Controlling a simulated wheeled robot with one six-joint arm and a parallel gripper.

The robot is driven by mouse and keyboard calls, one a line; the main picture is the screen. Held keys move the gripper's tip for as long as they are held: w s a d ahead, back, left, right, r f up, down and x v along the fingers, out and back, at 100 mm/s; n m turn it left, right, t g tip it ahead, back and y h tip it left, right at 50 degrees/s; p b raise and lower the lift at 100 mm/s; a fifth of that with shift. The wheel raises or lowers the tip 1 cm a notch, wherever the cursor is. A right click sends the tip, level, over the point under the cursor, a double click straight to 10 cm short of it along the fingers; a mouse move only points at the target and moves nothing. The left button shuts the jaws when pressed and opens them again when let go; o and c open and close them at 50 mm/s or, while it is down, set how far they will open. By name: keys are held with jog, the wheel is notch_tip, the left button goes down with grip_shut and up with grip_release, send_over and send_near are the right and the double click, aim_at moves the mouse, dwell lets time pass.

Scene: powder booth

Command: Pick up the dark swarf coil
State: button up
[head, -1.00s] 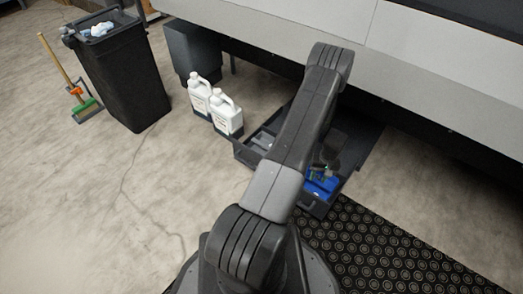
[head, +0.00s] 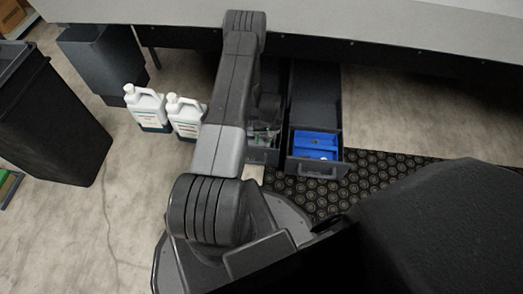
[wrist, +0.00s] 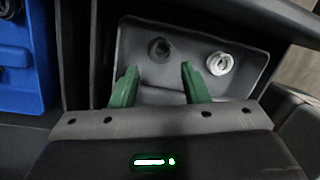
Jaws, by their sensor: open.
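The dark swarf coil (wrist: 160,49) lies in a grey tray (wrist: 190,30) in the wrist view, left of a pale coil (wrist: 220,63). My gripper (wrist: 156,80) is open, its two green fingers apart and empty. In the picture the dark coil lies between and beyond the fingertips, and the pale coil is beyond the right finger. I cannot tell the height of the fingers over the tray.
A blue bin (head: 315,146) sits in the drawer (head: 318,168) on the right; it also shows at the left of the wrist view (wrist: 20,65). Two white jugs (head: 165,112) and a black waste bin (head: 45,115) stand to the left. A machine body (head: 400,25) overhangs the drawers.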

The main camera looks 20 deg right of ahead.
jog(key=f, duration=0.1)
jog(key=f+b, duration=0.1)
jog(key=f, duration=0.1)
jog(key=a+f+b, duration=0.1)
jog(key=shift+s+f, duration=0.4)
jog(key=shift+r, duration=0.1)
jog(key=c, duration=0.8)
jog(key=shift+o, duration=0.2)
